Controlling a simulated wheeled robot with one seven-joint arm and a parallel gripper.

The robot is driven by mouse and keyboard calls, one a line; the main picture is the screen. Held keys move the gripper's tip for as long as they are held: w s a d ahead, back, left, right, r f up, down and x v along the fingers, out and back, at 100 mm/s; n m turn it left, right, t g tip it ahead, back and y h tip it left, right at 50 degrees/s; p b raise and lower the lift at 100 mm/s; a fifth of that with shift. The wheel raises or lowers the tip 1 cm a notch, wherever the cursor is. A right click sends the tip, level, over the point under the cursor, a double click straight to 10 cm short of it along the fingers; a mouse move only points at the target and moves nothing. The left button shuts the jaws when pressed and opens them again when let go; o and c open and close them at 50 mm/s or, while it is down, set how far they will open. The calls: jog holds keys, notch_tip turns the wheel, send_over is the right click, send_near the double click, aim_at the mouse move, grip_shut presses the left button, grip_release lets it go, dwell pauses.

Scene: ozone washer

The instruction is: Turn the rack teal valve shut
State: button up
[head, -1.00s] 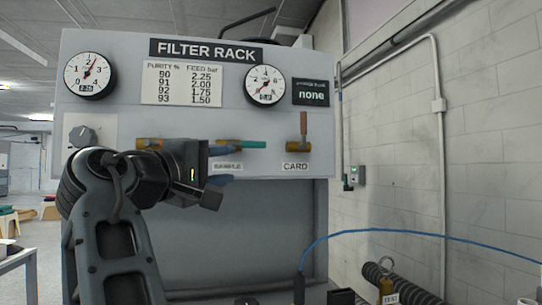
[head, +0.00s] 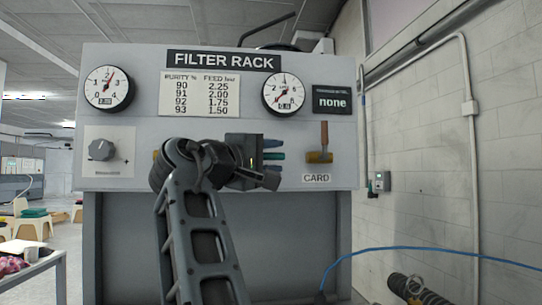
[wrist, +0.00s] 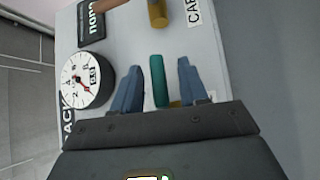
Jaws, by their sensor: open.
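The teal valve handle (wrist: 159,80) lies between the two blue fingers of my gripper (wrist: 160,88) in the wrist view, with a gap on each side. My gripper is open. Part of the valve's brass body (wrist: 175,103) shows near the finger bases. In the head view, only the end of the teal handle (head: 275,156) shows, pointing right across the panel between the fingers of my gripper (head: 272,157). My wrist hides the rest of that valve and its label there.
The filter rack panel (head: 140,60) carries two dials, a purity chart (head: 199,95) and a grey knob (head: 102,149). The CARD valve (head: 320,157), brass with an upright brown handle, stands right of my gripper. A blue hose (head: 420,251) runs at lower right.

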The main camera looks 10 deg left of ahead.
jog(key=shift+c, duration=0.2)
grip_shut()
dwell(0.4)
